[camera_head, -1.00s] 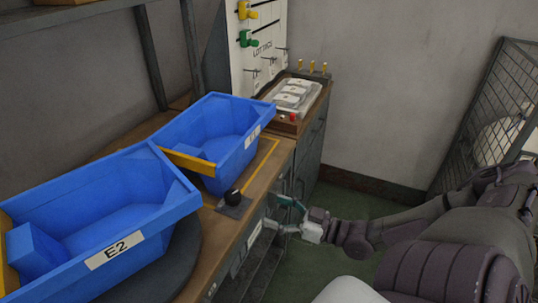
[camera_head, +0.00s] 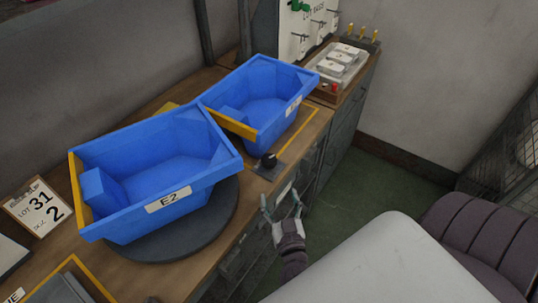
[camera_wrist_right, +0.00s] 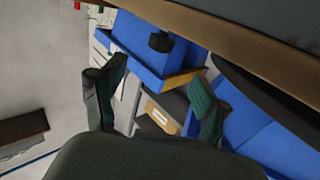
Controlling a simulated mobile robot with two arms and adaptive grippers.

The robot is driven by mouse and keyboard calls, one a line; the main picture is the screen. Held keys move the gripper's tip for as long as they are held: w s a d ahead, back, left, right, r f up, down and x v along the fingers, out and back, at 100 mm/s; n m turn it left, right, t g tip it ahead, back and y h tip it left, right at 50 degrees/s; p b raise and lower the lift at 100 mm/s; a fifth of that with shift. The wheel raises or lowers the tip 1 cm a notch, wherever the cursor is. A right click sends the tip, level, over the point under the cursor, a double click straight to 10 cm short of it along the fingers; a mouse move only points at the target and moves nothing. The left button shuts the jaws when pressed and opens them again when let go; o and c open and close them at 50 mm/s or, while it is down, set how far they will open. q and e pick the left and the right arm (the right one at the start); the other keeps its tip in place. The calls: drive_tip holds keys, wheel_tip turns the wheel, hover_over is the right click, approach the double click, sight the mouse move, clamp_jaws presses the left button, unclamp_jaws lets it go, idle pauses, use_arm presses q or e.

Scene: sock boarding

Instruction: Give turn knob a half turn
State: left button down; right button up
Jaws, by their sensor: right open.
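The turn knob (camera_head: 269,160) is small and black. It stands on a flat dark plate (camera_head: 262,172) at the bench's front edge, beside the rear blue bin. My right gripper (camera_head: 281,204) is open and empty, in front of the bench edge. It is a little nearer the camera than the knob and apart from it, with its fingers pointing toward the bench. Both fingers frame the right wrist view (camera_wrist_right: 165,85), with a gap between them. A small black block in that view may be the knob, but I cannot tell for sure. My left gripper is not in view.
A blue bin marked E2 (camera_head: 160,170) sits on a round dark turntable (camera_head: 205,225). A second blue bin (camera_head: 262,98) stands behind it. A lot slip (camera_head: 38,207) lies at the left. Drawers are below the bench edge; green floor (camera_head: 375,172) is open to the right.

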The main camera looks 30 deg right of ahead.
sight(274, 165)
drive_tip(key=p+x, duration=0.1)
drive_tip(key=x, duration=1.2)
drive_tip(key=shift+w+d, duration=0.15)
drive_tip(key=shift+w, duration=0.25)
drive_tip(key=c, duration=1.2)
drive_tip(key=shift+r+n+t+y, duration=0.15)
drive_tip(key=shift+n+t+y, duration=0.25)
drive_tip(key=shift+n+y, duration=0.4)
drive_tip(key=y, duration=0.1)
drive_tip(key=n+y+b, duration=0.1)
drive_tip(key=y, duration=0.1)
drive_tip(key=shift+d+f+n+t+b, duration=0.1)
drive_tip(key=shift+f+n+t+b, duration=0.15)
drive_tip(key=shift+n+t+b, duration=0.1)
drive_tip(key=shift+r+n+y+b, duration=0.15)
drive_tip(key=shift+n+y+b, duration=0.55)
drive_tip(key=shift+y, duration=0.6)
